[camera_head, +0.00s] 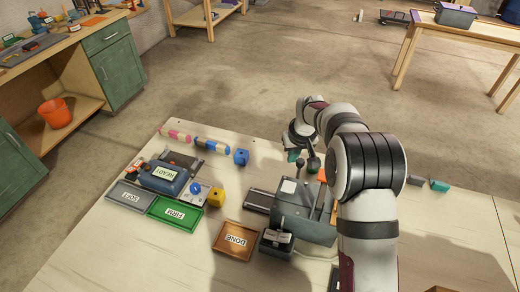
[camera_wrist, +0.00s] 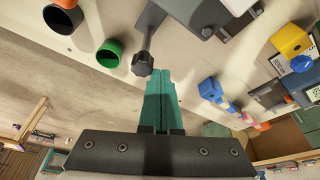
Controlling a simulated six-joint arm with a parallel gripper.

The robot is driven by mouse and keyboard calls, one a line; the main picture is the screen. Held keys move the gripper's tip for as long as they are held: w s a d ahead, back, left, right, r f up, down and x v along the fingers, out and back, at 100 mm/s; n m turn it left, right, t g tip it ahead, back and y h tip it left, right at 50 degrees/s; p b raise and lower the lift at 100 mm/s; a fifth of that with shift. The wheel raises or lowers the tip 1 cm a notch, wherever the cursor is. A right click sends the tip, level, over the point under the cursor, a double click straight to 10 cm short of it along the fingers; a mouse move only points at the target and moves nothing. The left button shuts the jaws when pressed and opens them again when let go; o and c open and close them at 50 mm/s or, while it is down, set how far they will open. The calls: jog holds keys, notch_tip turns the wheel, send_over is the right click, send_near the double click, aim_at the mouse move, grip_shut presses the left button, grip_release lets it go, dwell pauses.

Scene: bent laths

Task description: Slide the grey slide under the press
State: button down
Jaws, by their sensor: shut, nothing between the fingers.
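The press (camera_head: 308,226) is a grey block-like machine on the bench, left of my arm; part of its right side is hidden by the arm. Dark rails (camera_head: 260,201) stick out from its left side. I cannot clearly tell the grey slide apart from the rails and body. A lever with a dark round knob (camera_head: 313,165) rises behind the press; in the wrist view the knob (camera_wrist: 142,64) is just beyond my fingertips. My gripper (camera_head: 293,156) has teal fingers, shut and empty, beside the knob; contact cannot be told. The fingers also show in the wrist view (camera_wrist: 160,78).
A DONE tray (camera_head: 235,241), a green FIRM tray (camera_head: 175,213) and a grey SOFT tray (camera_head: 130,196) lie to the left. A blue READY box (camera_head: 164,178) and a yellow block (camera_head: 216,196) stand behind them. A green cup (camera_wrist: 109,53) is near the lever.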

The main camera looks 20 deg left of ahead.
jog(key=shift+d+r, duration=0.1)
jog(key=shift+d, duration=1.05)
jog(key=shift+r, duration=2.95)
jog(key=s+d+r+m, duration=0.1)
jog(key=s+d+r, duration=0.1)
jog(key=s, duration=0.2)
jog(key=s+d+r+m, duration=0.1)
jog(key=s+d+r, duration=0.2)
jog(key=s, duration=0.1)
jog(key=s+d+r+m+g, duration=0.1)
jog(key=s+d+r+m, duration=0.1)
jog(key=s+d, duration=0.1)
jog(key=shift+s+r, duration=0.25)
jog(key=shift+s, duration=0.45)
jog(key=s+d+f+m+g, duration=0.1)
jog(key=s+d+m, duration=0.2)
jog(key=s, duration=1)
jog(key=s+d+f+m+g, duration=0.1)
jog(key=s+d+m, duration=0.2)
jog(key=s, duration=1.1)
jog(key=shift+m, duration=0.8)
